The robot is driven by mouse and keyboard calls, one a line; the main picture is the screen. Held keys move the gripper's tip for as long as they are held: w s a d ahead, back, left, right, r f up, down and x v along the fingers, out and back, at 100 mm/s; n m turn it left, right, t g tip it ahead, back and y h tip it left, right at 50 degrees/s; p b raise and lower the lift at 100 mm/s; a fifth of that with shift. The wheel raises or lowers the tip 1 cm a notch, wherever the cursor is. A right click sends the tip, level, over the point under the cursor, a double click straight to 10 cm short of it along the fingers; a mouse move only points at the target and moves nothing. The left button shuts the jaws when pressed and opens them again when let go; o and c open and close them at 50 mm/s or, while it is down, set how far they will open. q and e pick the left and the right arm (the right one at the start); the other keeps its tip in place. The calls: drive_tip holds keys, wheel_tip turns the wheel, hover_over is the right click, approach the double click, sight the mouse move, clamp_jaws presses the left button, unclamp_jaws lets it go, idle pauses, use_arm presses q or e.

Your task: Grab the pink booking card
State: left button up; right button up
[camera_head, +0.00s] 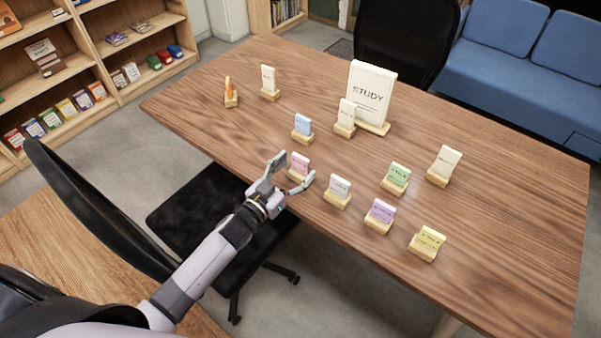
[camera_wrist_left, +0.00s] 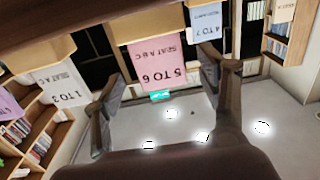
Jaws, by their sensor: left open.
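The pink booking card (camera_head: 299,163) stands in a small wooden holder near the table's front edge. In the left wrist view the pink card (camera_wrist_left: 160,65) appears upside down, reading "5 TO 6". My left gripper (camera_head: 294,169) is at this card, open, with one finger on each side of it in the picture. In the left wrist view its fingers (camera_wrist_left: 157,85) flank the card with gaps showing on both sides. The lower front of the card's holder is partly hidden by the gripper in the head view. My right gripper is not in view.
A white card (camera_head: 340,187) stands close to the right of the pink one, and a blue card (camera_head: 303,125) behind it. Purple (camera_head: 380,213), green (camera_head: 397,176) and yellow (camera_head: 429,241) cards stand further right. A tall "STUDY" sign (camera_head: 371,92) stands behind.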

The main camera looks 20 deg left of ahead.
sight(299, 164)
use_arm(q)
drive_tip(key=shift+x, duration=1.55)
drive_tip(key=shift+c, duration=0.2)
clamp_jaws()
